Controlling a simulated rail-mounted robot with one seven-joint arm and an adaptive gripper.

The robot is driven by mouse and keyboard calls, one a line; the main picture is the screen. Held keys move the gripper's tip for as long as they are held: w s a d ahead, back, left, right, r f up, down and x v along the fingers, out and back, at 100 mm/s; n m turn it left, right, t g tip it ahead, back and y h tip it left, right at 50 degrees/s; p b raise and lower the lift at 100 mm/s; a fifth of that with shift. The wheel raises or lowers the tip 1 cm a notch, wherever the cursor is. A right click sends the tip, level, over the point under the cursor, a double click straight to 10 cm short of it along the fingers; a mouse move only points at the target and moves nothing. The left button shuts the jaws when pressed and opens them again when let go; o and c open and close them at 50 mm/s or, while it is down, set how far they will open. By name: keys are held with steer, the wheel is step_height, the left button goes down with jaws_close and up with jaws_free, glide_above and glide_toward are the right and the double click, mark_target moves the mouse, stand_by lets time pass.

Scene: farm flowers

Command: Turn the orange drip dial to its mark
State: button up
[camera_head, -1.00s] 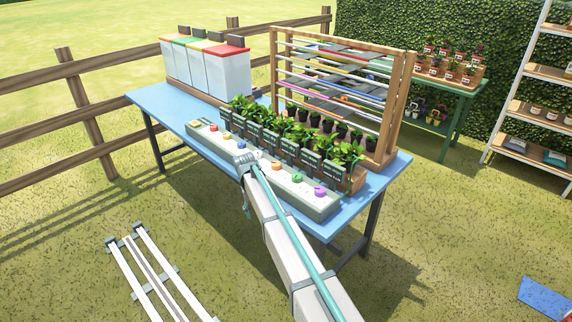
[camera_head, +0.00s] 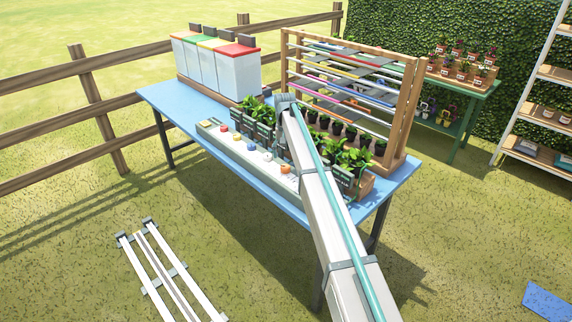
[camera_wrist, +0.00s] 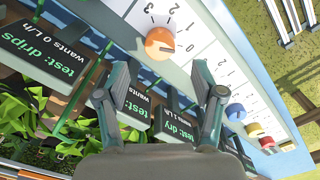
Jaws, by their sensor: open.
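The orange drip dial (camera_wrist: 160,43) sits on a pale panel (camera_wrist: 212,52) with printed numbers around it in the wrist view. A short dark line shows on its face; I cannot tell which number it points to. In the head view the orange dial (camera_head: 285,169) is near the right part of the panel, just left of my arm. My gripper (camera_wrist: 163,76) is open and empty, its two fingers spread below the dial in the wrist picture and apart from it.
Blue (camera_wrist: 235,112), yellow (camera_wrist: 253,129) and red (camera_wrist: 267,141) dials share the panel. Potted plants with black label signs (camera_wrist: 178,124) stand close beside the fingers. A wooden rack (camera_head: 405,100) and lidded bins (camera_head: 232,74) stand on the blue table (camera_head: 180,108).

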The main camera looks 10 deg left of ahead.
mark_target(285, 166)
step_height(285, 166, down, 6)
steer(key=shift+f+p, duration=0.25)
steer(key=shift+p, duration=0.35)
steer(key=c, duration=1.1)
